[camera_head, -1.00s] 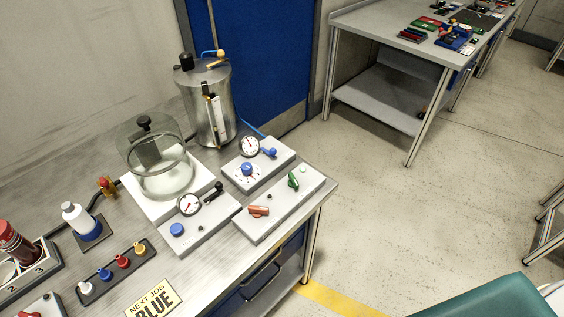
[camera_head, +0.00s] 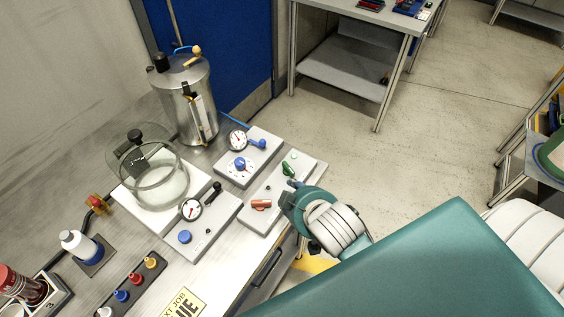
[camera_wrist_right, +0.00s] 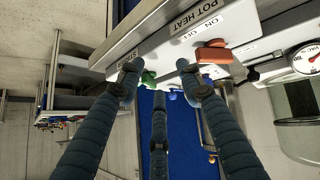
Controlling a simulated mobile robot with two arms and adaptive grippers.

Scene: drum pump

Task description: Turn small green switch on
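The small green switch (camera_head: 288,169) sits at the far end of a white panel (camera_head: 277,208) at the table's right edge. An orange-red switch (camera_head: 262,204) sits on the same panel, nearer. My right gripper (camera_head: 293,185) comes in from the right beside the panel, close to the green switch; I cannot tell whether it touches. In the right wrist view, my right gripper (camera_wrist_right: 160,75) has its fingers spread and empty. The green switch (camera_wrist_right: 149,78) shows between them, partly hidden, and the orange-red switch (camera_wrist_right: 212,55) lies to the right, by the POT HEAT label. My left gripper is out of view.
Two panels with gauges and blue knobs (camera_head: 240,163) (camera_head: 185,237) stand left of the switch panel. A glass vessel (camera_head: 160,178) and a steel pot (camera_head: 186,102) stand behind.

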